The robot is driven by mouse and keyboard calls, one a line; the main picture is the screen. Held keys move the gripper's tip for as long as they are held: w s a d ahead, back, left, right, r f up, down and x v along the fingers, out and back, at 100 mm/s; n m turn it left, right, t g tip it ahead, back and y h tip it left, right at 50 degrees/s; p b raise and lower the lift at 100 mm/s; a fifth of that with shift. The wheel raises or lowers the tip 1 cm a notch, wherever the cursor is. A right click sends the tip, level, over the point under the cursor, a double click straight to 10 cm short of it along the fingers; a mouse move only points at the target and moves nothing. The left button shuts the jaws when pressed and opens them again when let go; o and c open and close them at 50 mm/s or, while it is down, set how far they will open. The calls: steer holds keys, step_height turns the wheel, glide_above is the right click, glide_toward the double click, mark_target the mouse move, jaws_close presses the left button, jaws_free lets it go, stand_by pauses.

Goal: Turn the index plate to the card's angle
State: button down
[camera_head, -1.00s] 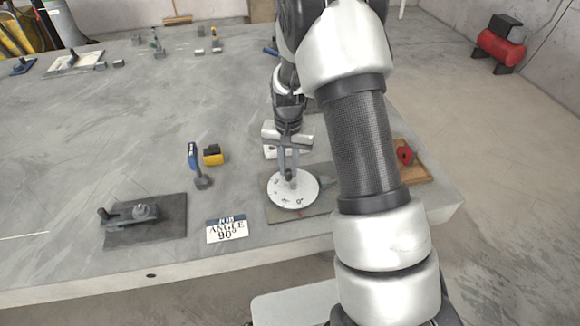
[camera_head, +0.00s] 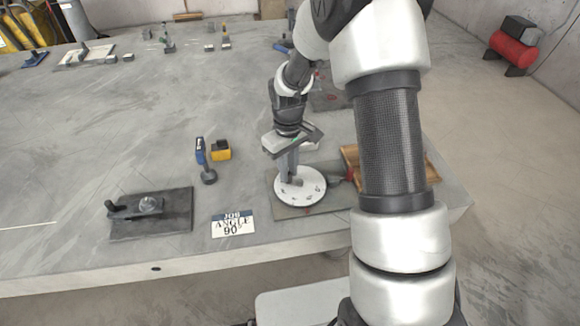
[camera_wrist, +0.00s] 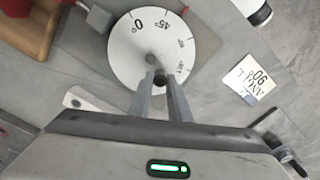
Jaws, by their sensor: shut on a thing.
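The index plate (camera_head: 312,178) is a white disc with angle marks on a grey base (camera_head: 287,211). In the wrist view, the plate (camera_wrist: 125,50) shows 0° at its top left and 45° at its top right; further marks down the right are hard to read. A grey pointer block (camera_wrist: 97,18) sits at its upper left, a little to the left of the 0° mark. My gripper (camera_wrist: 160,82) is shut on a dark peg (camera_wrist: 160,76) on the plate; in the head view my gripper (camera_head: 290,180) stands over the disc. The card (camera_head: 233,224) reads "JOB ANGLE 90°".
A dark plate with a clamp (camera_head: 150,215) lies left of the card. A wooden tray (camera_head: 352,160) is at the right, partly behind my arm. The table's middle left is clear.

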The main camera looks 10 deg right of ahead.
mark_target(288, 186)
steer(key=n, duration=0.1)
steer(key=s+n, duration=0.1)
steer(key=n, duration=0.1)
steer(key=n+p, duration=0.1)
steer(key=n, duration=0.1)
steer(key=shift+s+a, duration=0.2)
steer(key=shift+s, duration=0.1)
stand_by(0.5)
steer(key=c, duration=1.6)
jaws_free()
steer(key=shift+c, duration=0.2)
step_height(288, 186, up, 18)
steer(key=p, duration=0.2)
steer(key=shift+f, duration=0.25)
